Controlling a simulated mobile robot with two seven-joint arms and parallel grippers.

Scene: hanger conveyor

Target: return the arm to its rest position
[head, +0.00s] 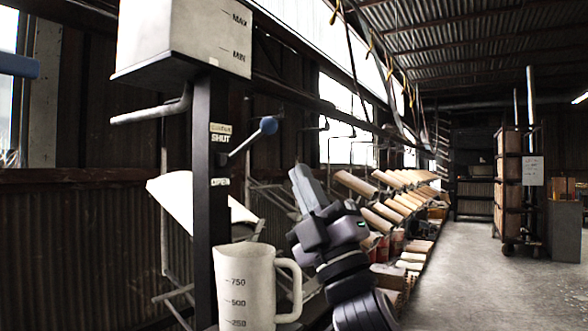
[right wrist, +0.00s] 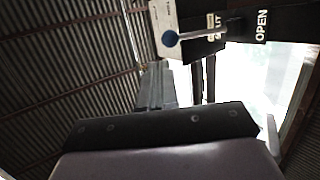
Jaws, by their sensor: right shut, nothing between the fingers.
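My right gripper (head: 300,178) is raised, to the right of the dark post, with its fingers together and nothing between them. The lever slants up to the right from the post, near the SHUT label (head: 220,138); the OPEN label (head: 220,182) is below. My left gripper is not in view.
A white tank (head: 185,40) with MAX and MIN marks tops the post (head: 203,230). A white jug (head: 243,290) with volume marks stands low beside the post, left of my right arm. Racks of rolls (head: 395,205) line the wall behind. The floor (head: 480,285) at right is clear.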

